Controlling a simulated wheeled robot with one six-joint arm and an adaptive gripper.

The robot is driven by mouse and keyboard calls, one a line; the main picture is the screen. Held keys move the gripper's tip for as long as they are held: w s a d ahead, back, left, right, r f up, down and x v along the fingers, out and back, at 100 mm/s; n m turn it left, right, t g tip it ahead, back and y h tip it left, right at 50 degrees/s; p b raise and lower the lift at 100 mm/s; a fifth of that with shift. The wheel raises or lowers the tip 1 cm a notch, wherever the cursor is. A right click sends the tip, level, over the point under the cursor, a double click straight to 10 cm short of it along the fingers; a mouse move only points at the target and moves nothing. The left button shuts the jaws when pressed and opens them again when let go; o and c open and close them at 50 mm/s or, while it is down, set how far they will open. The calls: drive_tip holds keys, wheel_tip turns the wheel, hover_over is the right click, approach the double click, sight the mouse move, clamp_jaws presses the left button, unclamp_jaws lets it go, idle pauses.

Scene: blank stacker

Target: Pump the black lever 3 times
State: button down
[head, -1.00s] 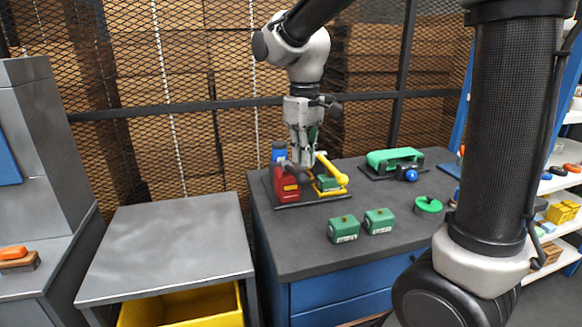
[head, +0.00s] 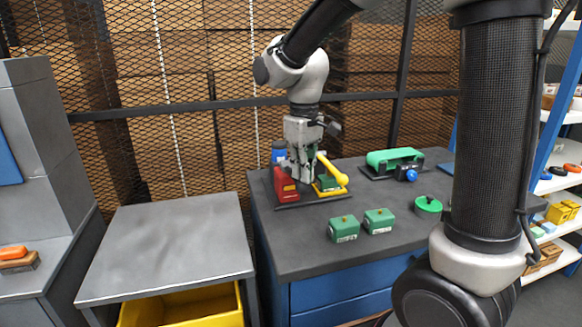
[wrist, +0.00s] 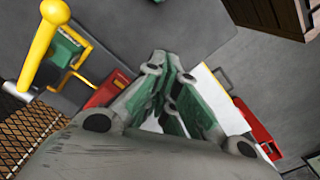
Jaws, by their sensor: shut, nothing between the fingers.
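The black lever cannot be made out clearly now; my gripper likely hides it in the head view. The device with the red housing (head: 284,185) stands on a dark plate at the back left of the workbench. My gripper (head: 304,179) points down just right of the red housing, low between it and the yellow-handled device (head: 333,171). In the wrist view my gripper (wrist: 171,65) is shut with nothing in it. The red housing (wrist: 108,91) shows left of the fingers there. Contact with the lever cannot be told.
The yellow handle (wrist: 43,40) leans close beside my gripper. A blue cylinder (head: 279,151) stands behind the red housing. A green belt device (head: 394,158) stands at the back right.

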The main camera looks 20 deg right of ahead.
drive_tip(key=shift+f, duration=2.4)
drive_tip(key=shift+r, duration=0.2)
wheel_tip(320, 180, up, 10)
drive_tip(key=shift+f, duration=0.1)
wheel_tip(320, 180, up, 5)
hover_over(302, 183)
drive_tip(key=w, duration=0.1)
drive_tip(key=shift+d+f, duration=0.15)
drive_tip(key=shift+f, duration=1.45)
drive_tip(key=shift+d+f, duration=0.1)
drive_tip(key=shift+f, duration=1.45)
